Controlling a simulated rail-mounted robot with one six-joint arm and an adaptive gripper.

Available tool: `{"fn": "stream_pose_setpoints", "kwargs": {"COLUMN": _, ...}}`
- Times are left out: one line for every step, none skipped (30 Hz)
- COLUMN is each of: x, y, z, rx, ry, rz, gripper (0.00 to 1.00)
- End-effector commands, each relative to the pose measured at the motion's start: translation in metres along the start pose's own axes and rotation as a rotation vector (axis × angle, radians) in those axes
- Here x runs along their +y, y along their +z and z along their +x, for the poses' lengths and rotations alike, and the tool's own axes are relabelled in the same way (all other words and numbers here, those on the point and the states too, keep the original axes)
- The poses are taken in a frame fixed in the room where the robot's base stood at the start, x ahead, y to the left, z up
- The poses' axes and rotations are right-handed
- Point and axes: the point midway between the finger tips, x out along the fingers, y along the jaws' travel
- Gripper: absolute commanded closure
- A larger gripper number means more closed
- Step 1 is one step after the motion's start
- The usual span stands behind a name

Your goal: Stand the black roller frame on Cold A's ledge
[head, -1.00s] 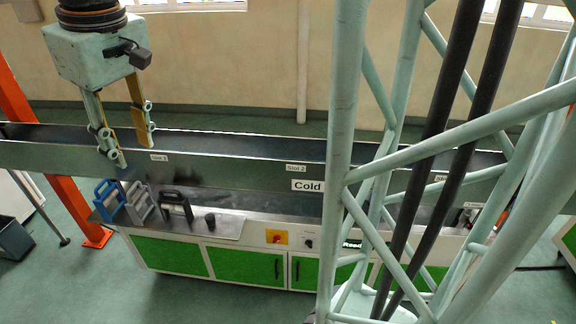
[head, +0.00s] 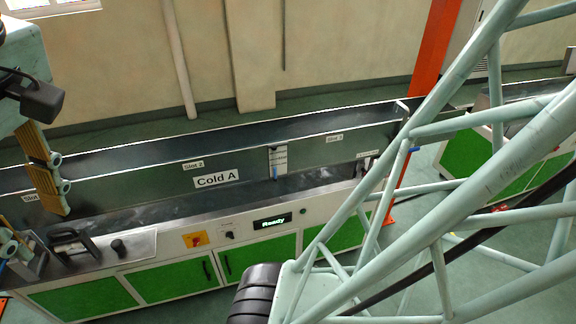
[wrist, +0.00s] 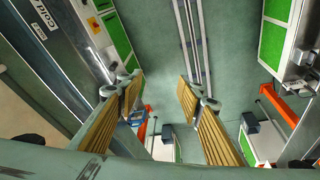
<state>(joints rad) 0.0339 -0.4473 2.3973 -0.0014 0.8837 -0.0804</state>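The black roller frame (head: 70,246) stands at the left end of Cold A's front metal worktop, in the head view. Its black handle is uppermost. Cold A (head: 215,180) is the long metal trough behind, with a name label and slot tags. My gripper (head: 40,234) is at the left edge of the head view, partly cut off, its fingers above and left of the black frame. In the wrist view my gripper (wrist: 163,90) is open, with bare floor between its wood-coloured fingers. Nothing is held. I cannot pick out the black frame in the wrist view.
A grey frame (head: 30,262) stands left of the black one, partly hidden. A blue frame (wrist: 138,116) shows in the wrist view. A black knob (head: 118,247) stands right of the black frame. The worktop farther right is largely clear. An orange post (head: 432,75) stands beyond the trough.

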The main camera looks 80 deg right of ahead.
Motion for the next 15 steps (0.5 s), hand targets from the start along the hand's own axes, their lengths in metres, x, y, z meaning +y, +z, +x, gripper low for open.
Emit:
{"fn": "stream_pose_setpoints", "kwargs": {"x": -0.002, "y": 0.01, "z": -0.002, "rx": 0.007, "ry": -0.001, "rz": 0.004, "gripper": 0.66}}
{"fn": "stream_pose_setpoints", "kwargs": {"x": -0.003, "y": 0.015, "z": -0.003, "rx": 0.008, "ry": -0.001, "rz": 0.007, "gripper": 0.66}}
{"fn": "stream_pose_setpoints", "kwargs": {"x": -0.005, "y": 0.022, "z": -0.004, "rx": 0.013, "ry": -0.002, "rz": 0.012, "gripper": 0.66}}
{"fn": "stream_pose_setpoints", "kwargs": {"x": -0.006, "y": 0.027, "z": -0.004, "rx": 0.015, "ry": -0.003, "rz": 0.016, "gripper": 0.66}}
{"fn": "stream_pose_setpoints", "kwargs": {"x": -0.007, "y": 0.032, "z": -0.005, "rx": 0.017, "ry": -0.004, "rz": 0.019, "gripper": 0.66}}
{"fn": "stream_pose_setpoints", "kwargs": {"x": -0.009, "y": 0.04, "z": -0.005, "rx": 0.02, "ry": -0.006, "rz": 0.024, "gripper": 0.66}}
{"fn": "stream_pose_setpoints", "kwargs": {"x": -0.009, "y": 0.045, "z": -0.005, "rx": 0.022, "ry": -0.007, "rz": 0.028, "gripper": 0.66}}
{"fn": "stream_pose_setpoints", "kwargs": {"x": -0.011, "y": 0.05, "z": -0.005, "rx": 0.023, "ry": -0.008, "rz": 0.032, "gripper": 0.66}}
{"fn": "stream_pose_setpoints", "kwargs": {"x": -0.012, "y": 0.056, "z": -0.005, "rx": 0.026, "ry": -0.01, "rz": 0.038, "gripper": 0.66}}
{"fn": "stream_pose_setpoints", "kwargs": {"x": -0.012, "y": 0.059, "z": -0.005, "rx": 0.028, "ry": -0.01, "rz": 0.041, "gripper": 0.66}}
{"fn": "stream_pose_setpoints", "kwargs": {"x": -0.013, "y": 0.062, "z": -0.005, "rx": 0.029, "ry": -0.011, "rz": 0.044, "gripper": 0.66}}
{"fn": "stream_pose_setpoints", "kwargs": {"x": -0.013, "y": 0.066, "z": -0.005, "rx": 0.031, "ry": -0.011, "rz": 0.047, "gripper": 0.66}}
{"fn": "stream_pose_setpoints", "kwargs": {"x": -0.013, "y": 0.069, "z": -0.005, "rx": 0.031, "ry": -0.011, "rz": 0.049, "gripper": 0.66}}
{"fn": "stream_pose_setpoints", "kwargs": {"x": -0.013, "y": 0.071, "z": -0.005, "rx": 0.031, "ry": -0.011, "rz": 0.051, "gripper": 0.66}}
{"fn": "stream_pose_setpoints", "kwargs": {"x": -0.013, "y": 0.073, "z": -0.005, "rx": 0.032, "ry": -0.011, "rz": 0.054, "gripper": 0.66}}
